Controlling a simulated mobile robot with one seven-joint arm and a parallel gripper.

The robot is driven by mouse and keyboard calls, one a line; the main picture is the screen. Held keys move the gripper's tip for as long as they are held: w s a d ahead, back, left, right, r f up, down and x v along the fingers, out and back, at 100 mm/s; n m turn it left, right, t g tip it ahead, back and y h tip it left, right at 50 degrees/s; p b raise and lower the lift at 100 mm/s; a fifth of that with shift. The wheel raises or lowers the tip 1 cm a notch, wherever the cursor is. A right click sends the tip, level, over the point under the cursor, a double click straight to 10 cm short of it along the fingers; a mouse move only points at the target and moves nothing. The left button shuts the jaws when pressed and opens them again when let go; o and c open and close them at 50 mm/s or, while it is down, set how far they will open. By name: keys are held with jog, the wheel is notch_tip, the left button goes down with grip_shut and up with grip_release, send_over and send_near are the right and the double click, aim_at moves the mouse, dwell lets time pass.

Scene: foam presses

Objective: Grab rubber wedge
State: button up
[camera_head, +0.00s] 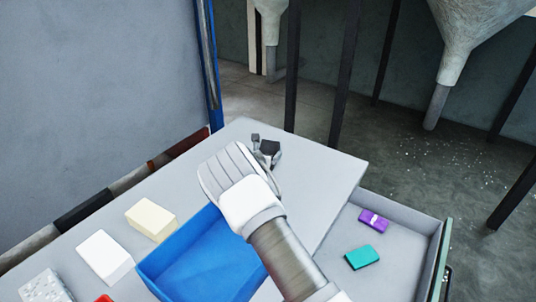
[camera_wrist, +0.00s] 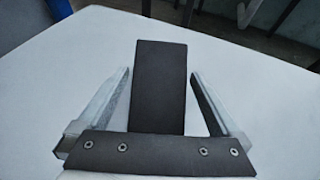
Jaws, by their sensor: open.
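The rubber wedge appears to be the dark, nearly black block (camera_head: 270,146) on the grey tabletop, near its far corner. In the wrist view the dark block (camera_wrist: 160,88) stands out as a tall rectangle. My gripper (camera_head: 264,150) is open at the block. In the wrist view one finger of my gripper (camera_wrist: 161,76) lies on each side of it, with a visible gap on both sides. The near end of the block is hidden behind the gripper's dark palm plate. I cannot tell how far down the fingers reach beside it.
A blue bin (camera_head: 205,262) stands on the table (camera_head: 325,172) below my arm. A cream block (camera_head: 151,219) and a white block (camera_head: 105,257) lie to its left. An open drawer (camera_head: 408,225) at right holds a purple block (camera_head: 373,220) and a teal block (camera_head: 361,257).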

jog(key=shift+w, duration=0.15)
jog(key=c, duration=1.3)
jog(key=shift+c, duration=0.4)
jog(key=shift+r, duration=0.15)
